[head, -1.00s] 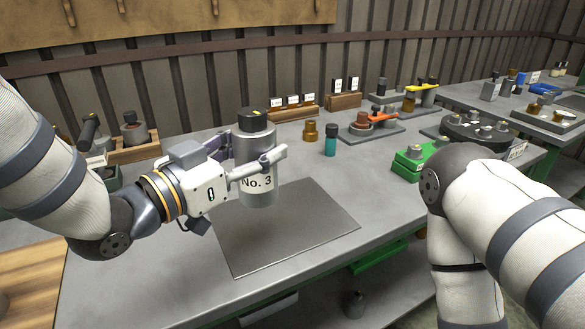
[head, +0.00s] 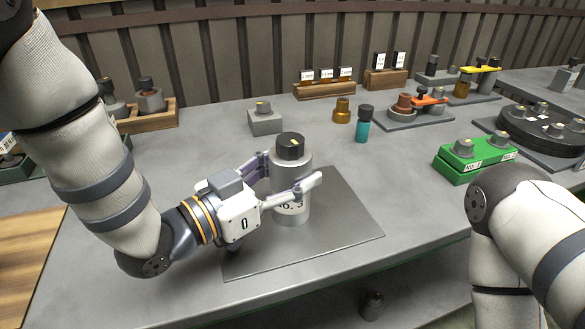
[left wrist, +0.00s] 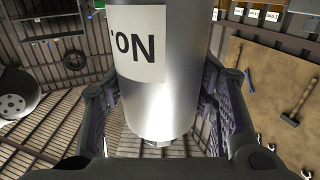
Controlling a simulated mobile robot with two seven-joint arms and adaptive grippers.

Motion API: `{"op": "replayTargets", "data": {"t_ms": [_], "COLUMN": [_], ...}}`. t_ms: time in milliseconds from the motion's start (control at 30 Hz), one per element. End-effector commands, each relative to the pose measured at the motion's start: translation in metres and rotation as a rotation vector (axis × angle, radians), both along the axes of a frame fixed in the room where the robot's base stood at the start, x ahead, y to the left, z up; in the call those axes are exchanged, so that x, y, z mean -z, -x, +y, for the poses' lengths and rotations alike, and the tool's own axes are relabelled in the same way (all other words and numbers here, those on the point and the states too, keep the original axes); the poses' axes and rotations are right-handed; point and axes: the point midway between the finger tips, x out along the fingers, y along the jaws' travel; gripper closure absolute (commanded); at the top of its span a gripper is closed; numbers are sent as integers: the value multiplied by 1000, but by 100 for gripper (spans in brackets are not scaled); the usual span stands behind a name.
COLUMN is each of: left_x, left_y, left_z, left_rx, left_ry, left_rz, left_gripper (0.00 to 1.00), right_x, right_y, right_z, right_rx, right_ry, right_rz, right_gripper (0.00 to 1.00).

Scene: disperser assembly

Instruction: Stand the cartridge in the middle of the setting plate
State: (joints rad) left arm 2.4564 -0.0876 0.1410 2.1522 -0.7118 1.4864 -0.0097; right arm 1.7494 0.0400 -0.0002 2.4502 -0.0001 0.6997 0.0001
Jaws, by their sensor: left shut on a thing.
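The cartridge (head: 292,214) is a grey metal cylinder with a black cap and a white "No. 3" label. It is upright over about the middle of the setting plate (head: 345,235), a flat dark grey square on the bench. I cannot tell whether its base touches the plate. My left gripper (head: 291,174) is shut around the cartridge's side, a finger on each side. In the left wrist view the cartridge (left wrist: 160,95) fills the space between the fingers, its label partly cut off. My right gripper is outside the view; only the right arm shows.
A green block (head: 475,160) with grey knobs stands at the right, near my right arm. A teal bottle (head: 363,125), a brass piece (head: 342,111) and a grey block (head: 265,121) stand behind the plate. Bench in front of the plate is clear.

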Motion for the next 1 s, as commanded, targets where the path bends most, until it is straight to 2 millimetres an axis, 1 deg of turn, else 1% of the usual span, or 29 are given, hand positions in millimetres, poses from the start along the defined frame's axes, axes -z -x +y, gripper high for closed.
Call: {"op": "replayTargets", "data": {"t_ms": [33,133,167,200,233,500,567,667,900,1000], "left_x": [-5,-3,-1,-2,-2,-2,-5,-4,-4,-4], "left_y": [0,-1,0,0,0,0,0,9,52,65], "left_z": [0,0,0,0,0,0,0,12,62,78], "left_rx": [-1,-1,-1,-1,-1,-1,-1,-3,-6,-4], "left_ry": [3,4,1,0,0,1,1,0,2,2], "left_rz": [-9,-9,-5,-6,-6,-6,-8,-4,-4,-4], "left_gripper": [100,100,43,34,27,27,27,27,27,27], "right_x": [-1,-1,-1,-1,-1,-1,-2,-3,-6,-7], "right_y": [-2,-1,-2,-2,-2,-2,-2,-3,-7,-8], "right_z": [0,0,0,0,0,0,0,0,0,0], "right_rx": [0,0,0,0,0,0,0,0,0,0], "right_ry": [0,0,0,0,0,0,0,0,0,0], "right_rz": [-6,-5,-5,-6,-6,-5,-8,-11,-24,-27], "right_gripper": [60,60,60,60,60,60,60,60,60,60]}}
